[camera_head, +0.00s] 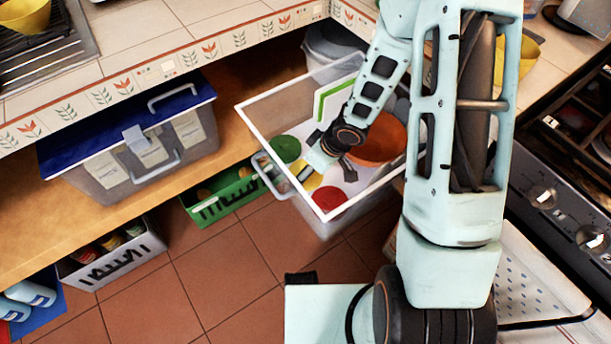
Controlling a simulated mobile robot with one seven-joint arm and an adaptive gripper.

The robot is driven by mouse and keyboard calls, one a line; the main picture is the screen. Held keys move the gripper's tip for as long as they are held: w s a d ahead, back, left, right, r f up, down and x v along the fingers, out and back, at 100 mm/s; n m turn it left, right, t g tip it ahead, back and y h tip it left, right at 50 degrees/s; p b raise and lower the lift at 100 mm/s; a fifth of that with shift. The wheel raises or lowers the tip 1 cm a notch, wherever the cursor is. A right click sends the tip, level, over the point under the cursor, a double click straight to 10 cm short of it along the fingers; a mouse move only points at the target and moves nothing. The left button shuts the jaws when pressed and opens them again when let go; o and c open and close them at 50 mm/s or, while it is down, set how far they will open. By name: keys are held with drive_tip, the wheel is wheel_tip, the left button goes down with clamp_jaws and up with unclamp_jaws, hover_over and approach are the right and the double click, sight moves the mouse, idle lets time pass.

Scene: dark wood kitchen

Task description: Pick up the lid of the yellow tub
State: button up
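A yellow piece (312,183) lies low in a white-rimmed, clear-walled bin (262,128), between a green round piece (284,149) and a red round piece (329,198). Only part of the yellow piece shows, and I cannot tell whether it is a lid or a tub. My gripper (334,170) reaches down into the bin, just above and right of the yellow piece. Its fingers are small and dark here. I cannot tell whether they touch anything or are open or shut.
An orange bowl (379,142) and a green-edged white board (332,103) share the bin. A blue-lidded storage box (130,165) stands on the wooden shelf left. A green crate (228,198) and a grey crate (112,258) sit below. A stove (560,190) is at right.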

drive_tip(key=shift+a+f, duration=0.1)
drive_tip(key=shift+f, duration=0.1)
drive_tip(key=c, duration=0.7)
drive_tip(key=shift+r, duration=0.1)
